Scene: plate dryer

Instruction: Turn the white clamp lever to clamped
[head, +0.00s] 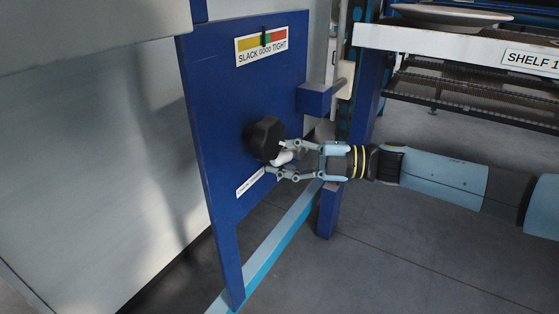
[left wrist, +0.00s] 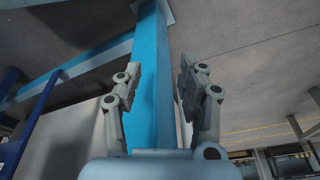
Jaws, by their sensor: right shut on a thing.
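A short white lever (head: 283,157) sticks out at the lower front of a black knob (head: 264,138) on the blue panel (head: 225,120). My right gripper (head: 275,159) reaches in from the right and is shut on the white lever, with its fingers above and below it. The fingers partly hide the lever, so its exact angle is hard to tell. A small white label (head: 251,183) sits below the knob; its text is too small to read. My left gripper (left wrist: 161,70) shows in the left wrist view, open and empty.
A shelf (head: 450,42) with a white plate (head: 450,15) stands at the upper right. A light blue rail (head: 275,245) runs along the floor below the panel.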

